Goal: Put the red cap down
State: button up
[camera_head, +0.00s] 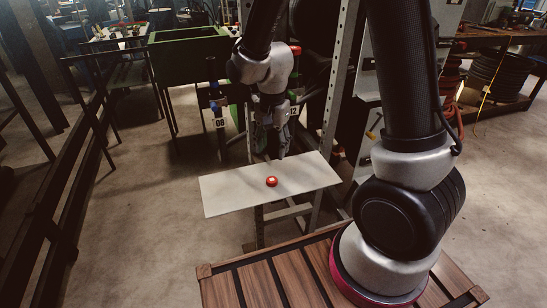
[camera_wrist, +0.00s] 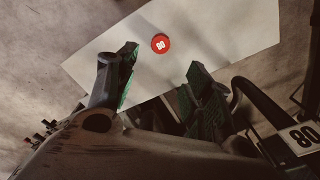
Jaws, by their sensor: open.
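The red cap (camera_head: 271,182) lies on a pale board (camera_head: 225,196), near the board's middle. My gripper (camera_head: 270,150) is above the far edge of the board, behind the cap in the head view. In the wrist view my gripper's (camera_wrist: 160,75) green-padded fingers are spread wide, with nothing between them. The cap lies beyond the fingertips, apart from both.
A metal post (camera_head: 338,95) rises close to the right of my gripper. A green bin (camera_head: 188,55) stands behind. The board around the cap is clear.

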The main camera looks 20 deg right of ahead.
jog(key=s+d+r+n+t, duration=0.1)
jog(key=s+d+r, duration=0.15)
jog(key=r, duration=0.25)
jog(key=s+d+r+n, duration=0.2)
jog(key=d+r, duration=0.1)
jog(key=r, duration=0.2)
jog(key=s+d+r+n+t, duration=0.1)
jog(key=s+d+r, duration=0.15)
jog(key=r, duration=0.25)
jog(key=s+d+r+n+t, duration=0.1)
jog(key=s+d+r+n, duration=0.1)
jog(key=s, duration=0.4)
jog(key=s+d+r+n+t, duration=0.1)
jog(key=s+d+r+n, duration=0.2)
jog(key=s, duration=0.3)
jog(key=shift+d+r, duration=0.65)
jog(key=shift+r, duration=0.1)
